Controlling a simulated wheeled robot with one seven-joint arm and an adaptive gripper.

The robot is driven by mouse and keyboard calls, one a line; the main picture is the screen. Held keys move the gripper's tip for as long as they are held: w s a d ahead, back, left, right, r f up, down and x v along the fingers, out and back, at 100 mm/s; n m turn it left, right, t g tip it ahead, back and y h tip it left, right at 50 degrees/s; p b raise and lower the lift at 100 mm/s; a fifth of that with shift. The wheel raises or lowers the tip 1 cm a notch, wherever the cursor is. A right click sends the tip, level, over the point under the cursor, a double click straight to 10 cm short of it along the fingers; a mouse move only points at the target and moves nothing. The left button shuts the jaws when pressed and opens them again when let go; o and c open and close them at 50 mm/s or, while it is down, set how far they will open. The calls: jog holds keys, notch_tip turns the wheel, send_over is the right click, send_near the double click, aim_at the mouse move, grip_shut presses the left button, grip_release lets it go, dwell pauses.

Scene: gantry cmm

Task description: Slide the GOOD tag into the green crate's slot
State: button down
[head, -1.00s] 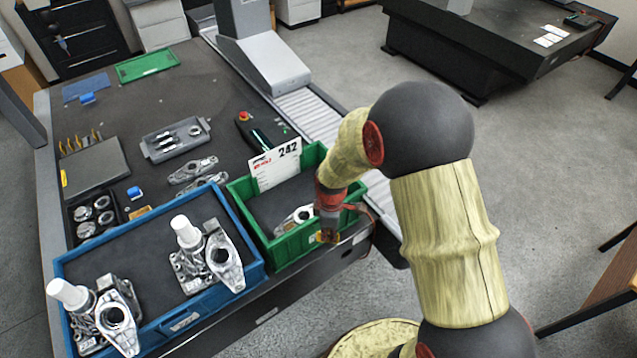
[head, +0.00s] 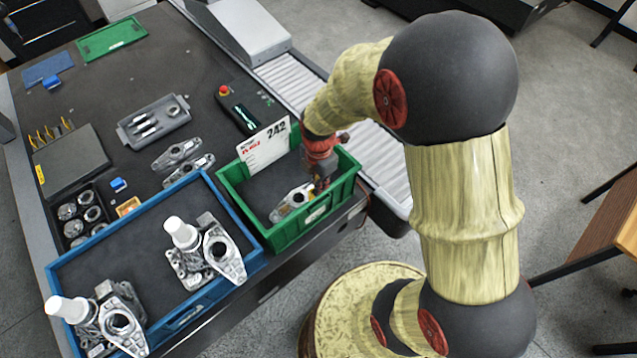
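The green crate (head: 283,233) stands at the table's front edge, right of the blue crate. A pale label or tag (head: 316,214) shows on its front wall; it is too small to read, so I cannot tell whether it is the GOOD tag or whether it sits in a slot. My gripper (head: 322,184) is over the right part of the green crate, behind the front wall. Its fingers are small and partly hidden, so I cannot tell whether they are open or hold anything. A metal part (head: 292,202) lies inside the crate, left of my gripper.
A white card marked 242 (head: 264,146) stands at the green crate's back wall. The blue crate (head: 240,212) holds metal parts with white cylinders. A roller conveyor (head: 290,78) runs behind on the right. A grey tray (head: 153,121) and loose metal parts (head: 176,153) lie farther back.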

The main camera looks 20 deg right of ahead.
aim_at(320, 196)
jog(key=shift+f, duration=0.35)
jog(key=shift+f, duration=0.15)
jog(key=shift+d+f+b, duration=0.15)
jog(key=shift+f+b, duration=0.55)
jog(key=shift+f, duration=0.2)
jog(key=shift+f+b, duration=0.95)
jog(key=shift+f, duration=0.9)
dwell(1.7)
jog(key=c, duration=2)
grip_release()
jog(key=shift+o, duration=1.4)
jog(key=shift+r+p, duration=2.6)
jog(key=shift+r, duration=0.95)
